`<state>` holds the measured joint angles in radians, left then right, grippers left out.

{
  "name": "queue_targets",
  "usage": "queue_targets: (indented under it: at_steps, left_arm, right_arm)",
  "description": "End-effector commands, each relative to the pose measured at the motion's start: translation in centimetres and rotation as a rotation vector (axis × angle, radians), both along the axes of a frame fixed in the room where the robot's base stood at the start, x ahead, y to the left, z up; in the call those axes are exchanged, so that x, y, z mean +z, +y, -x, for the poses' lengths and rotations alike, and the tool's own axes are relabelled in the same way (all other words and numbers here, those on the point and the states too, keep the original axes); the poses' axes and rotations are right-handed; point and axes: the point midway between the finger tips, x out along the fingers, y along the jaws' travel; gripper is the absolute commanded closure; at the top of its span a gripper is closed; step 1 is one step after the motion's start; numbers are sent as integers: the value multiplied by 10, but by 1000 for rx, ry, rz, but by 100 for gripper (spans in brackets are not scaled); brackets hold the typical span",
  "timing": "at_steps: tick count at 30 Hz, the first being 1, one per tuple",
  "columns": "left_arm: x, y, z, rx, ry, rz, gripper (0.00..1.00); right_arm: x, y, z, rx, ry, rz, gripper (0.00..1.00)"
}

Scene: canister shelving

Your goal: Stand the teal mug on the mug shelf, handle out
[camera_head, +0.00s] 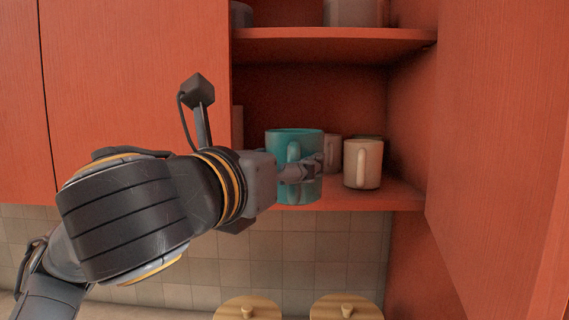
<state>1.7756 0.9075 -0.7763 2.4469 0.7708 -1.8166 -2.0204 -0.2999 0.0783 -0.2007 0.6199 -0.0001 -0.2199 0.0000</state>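The teal mug (281,144) is upright at the front edge of the lower cabinet shelf (385,196), left of a cream mug. Its handle faces out toward me. My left gripper (312,168) is at the front of the mug, with its fingers at the handle. The fingers appear closed around the handle, though the grip is partly hidden. I cannot tell whether the mug's base touches the shelf. My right gripper is not in view.
The cream mug (362,164) stands close to the right, with other mugs behind. An upper shelf (330,40) is above. An open red door (500,130) bounds the right side. Two wooden-lidded canisters (346,306) are below.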

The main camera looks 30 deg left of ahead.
Motion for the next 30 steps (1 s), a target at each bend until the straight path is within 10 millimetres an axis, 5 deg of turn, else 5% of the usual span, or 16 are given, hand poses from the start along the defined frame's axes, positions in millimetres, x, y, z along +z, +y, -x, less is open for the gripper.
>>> queue_targets:
  at_steps: [30]
  left_arm:
    - [-7,46,-92,3,-1,2,84]
  right_arm:
    - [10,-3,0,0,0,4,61]
